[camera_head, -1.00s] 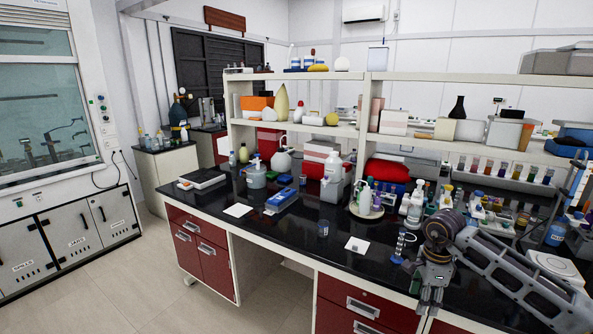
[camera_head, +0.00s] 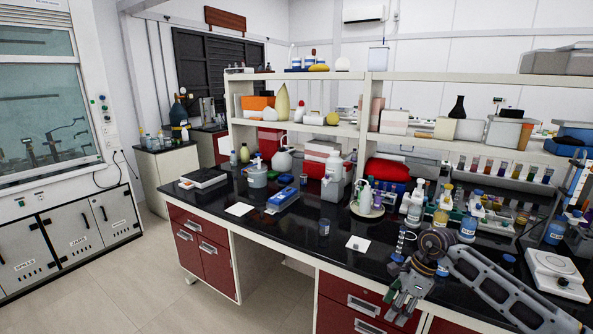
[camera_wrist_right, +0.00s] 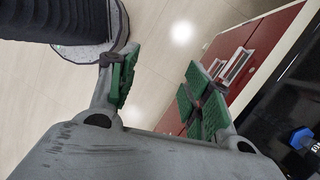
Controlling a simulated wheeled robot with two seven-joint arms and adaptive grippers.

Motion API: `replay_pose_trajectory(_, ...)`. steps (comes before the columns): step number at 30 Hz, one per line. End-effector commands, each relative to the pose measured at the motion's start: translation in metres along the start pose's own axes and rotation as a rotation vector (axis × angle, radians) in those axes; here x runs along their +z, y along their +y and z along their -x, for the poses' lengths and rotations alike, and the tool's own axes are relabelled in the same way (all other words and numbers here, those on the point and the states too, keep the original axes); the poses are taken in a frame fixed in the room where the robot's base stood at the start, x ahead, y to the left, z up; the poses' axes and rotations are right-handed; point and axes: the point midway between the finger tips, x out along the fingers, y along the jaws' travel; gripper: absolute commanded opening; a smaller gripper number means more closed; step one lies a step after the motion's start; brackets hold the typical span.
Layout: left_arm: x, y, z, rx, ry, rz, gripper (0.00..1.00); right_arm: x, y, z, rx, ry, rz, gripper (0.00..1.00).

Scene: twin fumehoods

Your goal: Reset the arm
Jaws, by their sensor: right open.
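My right arm comes in from the right in the head view. Its gripper (camera_head: 396,306) hangs at the front edge of the black bench (camera_head: 285,232), pointing down and to the left. In the right wrist view the green-padded fingers of the gripper (camera_wrist_right: 160,88) are spread apart with nothing between them. Floor shows between and beyond the fingers. My left arm and gripper are in neither view.
Red drawers (camera_head: 358,304) lie under the bench edge close to the gripper. A blue-capped bottle (camera_head: 467,229) and a white balance (camera_head: 556,270) stand near my right arm. A small blue stand (camera_head: 399,243) is just behind the gripper. Open floor (camera_head: 130,286) lies left.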

Motion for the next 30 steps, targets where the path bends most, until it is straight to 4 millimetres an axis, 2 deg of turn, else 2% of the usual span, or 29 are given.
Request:
replay_pose_trajectory(5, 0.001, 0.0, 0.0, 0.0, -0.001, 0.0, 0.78, 0.028, 0.002, -0.036, 0.083, -0.192, -0.124, 0.49)
replay_pose_trajectory(12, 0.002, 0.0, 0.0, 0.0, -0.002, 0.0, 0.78, 0.07, -0.005, -0.084, 0.226, -0.53, -0.424, 0.49)
replay_pose_trajectory(18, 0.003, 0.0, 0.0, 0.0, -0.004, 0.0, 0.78, 0.085, -0.022, -0.119, 0.337, -0.782, -0.744, 0.49)
replay_pose_trajectory(23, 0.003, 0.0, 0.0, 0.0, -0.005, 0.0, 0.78, 0.077, -0.041, -0.152, 0.416, -0.958, -1.042, 0.49)
replay_pose_trajectory(26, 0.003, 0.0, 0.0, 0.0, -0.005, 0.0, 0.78, 0.062, -0.052, -0.177, 0.458, -1.053, -1.245, 0.49)
replay_pose_trajectory(30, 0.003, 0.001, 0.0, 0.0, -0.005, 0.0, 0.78, 0.03, -0.063, -0.219, 0.504, -1.165, -1.55, 0.49)
